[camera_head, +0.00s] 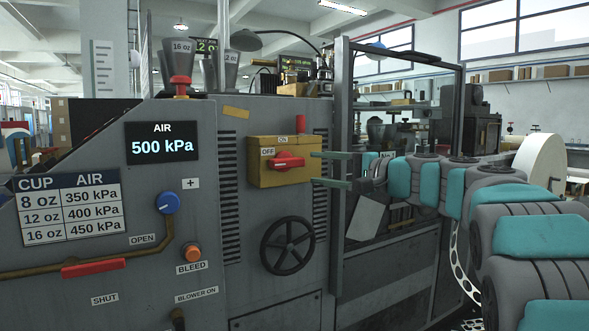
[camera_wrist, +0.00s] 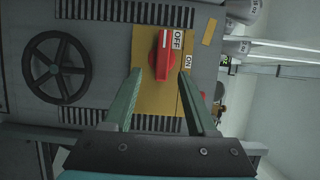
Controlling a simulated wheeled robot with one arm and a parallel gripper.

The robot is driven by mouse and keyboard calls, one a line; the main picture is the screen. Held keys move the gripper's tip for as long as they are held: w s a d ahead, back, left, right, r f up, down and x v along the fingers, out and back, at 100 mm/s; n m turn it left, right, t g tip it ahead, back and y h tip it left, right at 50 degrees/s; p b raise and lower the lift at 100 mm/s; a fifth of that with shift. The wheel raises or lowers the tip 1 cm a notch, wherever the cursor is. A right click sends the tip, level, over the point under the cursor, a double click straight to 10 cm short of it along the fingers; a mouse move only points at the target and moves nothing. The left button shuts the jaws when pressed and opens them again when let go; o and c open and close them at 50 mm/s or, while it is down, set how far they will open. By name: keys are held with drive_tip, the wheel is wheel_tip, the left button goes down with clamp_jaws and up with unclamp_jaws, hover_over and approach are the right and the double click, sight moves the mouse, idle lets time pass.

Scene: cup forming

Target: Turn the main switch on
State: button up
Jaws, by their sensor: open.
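The main switch is a red rotary handle (camera_head: 286,161) on a yellow box (camera_head: 262,175) on the machine's grey front. The handle lies level, toward the OFF label (camera_head: 268,152); the ON label (camera_head: 283,140) is above it. My gripper (camera_head: 312,167) is open and empty, just right of the box, its two green fingers pointing at it. In the wrist view the red handle (camera_wrist: 163,55) shows between and beyond the fingertips of my gripper (camera_wrist: 159,72). I see no contact between fingers and handle; the exact gap is hard to tell.
A black handwheel (camera_head: 287,246) sits below the switch box. To the left are a blue knob (camera_head: 168,203), an orange bleed button (camera_head: 191,253) and a red-handled lever (camera_head: 93,268). A display (camera_head: 162,144) reads 500 kPa. A dark-framed opening (camera_head: 400,120) is on the right.

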sight(294, 164)
drive_tip(key=shift+r+p+x, duration=0.2)
drive_tip(key=shift+p+x, duration=0.4)
drive_tip(key=shift+x, duration=3.25)
clamp_jaws()
